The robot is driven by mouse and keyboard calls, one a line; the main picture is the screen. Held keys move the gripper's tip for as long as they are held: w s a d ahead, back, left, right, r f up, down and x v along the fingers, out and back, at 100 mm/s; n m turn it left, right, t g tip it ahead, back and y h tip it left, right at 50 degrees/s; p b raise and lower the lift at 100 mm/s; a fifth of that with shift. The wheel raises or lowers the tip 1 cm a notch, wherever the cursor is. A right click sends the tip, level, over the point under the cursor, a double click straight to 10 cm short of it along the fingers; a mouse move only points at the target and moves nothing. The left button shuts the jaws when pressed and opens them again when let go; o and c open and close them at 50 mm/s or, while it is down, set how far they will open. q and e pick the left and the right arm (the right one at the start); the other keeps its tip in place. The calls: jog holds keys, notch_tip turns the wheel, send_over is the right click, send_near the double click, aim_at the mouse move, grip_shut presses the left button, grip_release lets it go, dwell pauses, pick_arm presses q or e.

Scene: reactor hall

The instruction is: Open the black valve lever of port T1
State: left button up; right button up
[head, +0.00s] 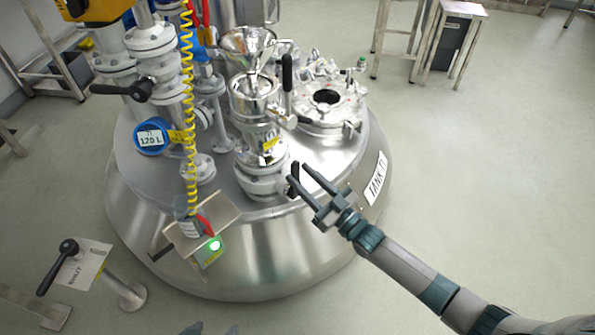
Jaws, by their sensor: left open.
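The steel tank (330,245) bears a white label (376,179) reading "TANK" and more I cannot read surely. A port with a steel funnel (248,42) rises from its lid and carries a yellow tag (270,143) too small to read. An upright black lever (287,72) stands at this port's upper right. A short black lever (294,172) shows lower down, at the port's right foot. My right gripper (298,173) is at this lower lever, its two fingers apart; whether they touch it is unclear. Only the tips of my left gripper (212,329) show at the bottom edge.
Another black lever (125,90) juts left from the pipework. A yellow coiled hose (188,110) hangs down to a bracket with a green light (215,245). A post with a black handle (68,247) stands lower left. The floor (480,180) on the right is clear.

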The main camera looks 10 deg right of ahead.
jog(key=v, duration=1.4)
jog(key=shift+f, duration=0.15)
jog(key=shift+s, duration=0.1)
